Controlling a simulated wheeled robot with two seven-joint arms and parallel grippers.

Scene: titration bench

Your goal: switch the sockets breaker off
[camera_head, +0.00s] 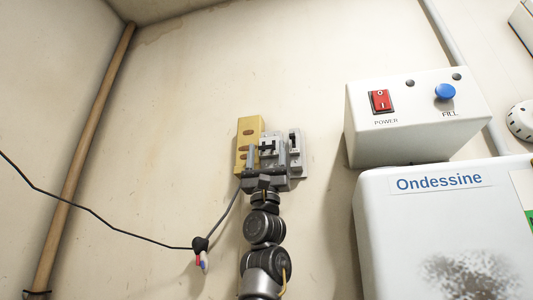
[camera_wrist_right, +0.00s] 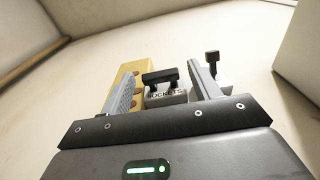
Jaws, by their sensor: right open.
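The sockets breaker (camera_head: 268,147) is a small grey unit with a black toggle on the wall. In the right wrist view the breaker (camera_wrist_right: 166,96) carries the label "SOCKETS", and its black toggle bar (camera_wrist_right: 160,76) stands out above the label. My right gripper (camera_head: 267,165) is in front of the breaker from below. In the right wrist view its two fingers (camera_wrist_right: 162,95) are apart, one on each side of the breaker, with nothing held. I cannot tell whether a finger touches it. My left gripper is not in view.
A yellow box (camera_head: 247,140) is left of the breaker. Another grey switch (camera_head: 295,150) is close on its right. A white control box (camera_head: 415,115) with a red power switch and blue fill button, and a white "Ondessine" unit (camera_head: 385,225), stand further right. A cable (camera_head: 110,232) hangs at left.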

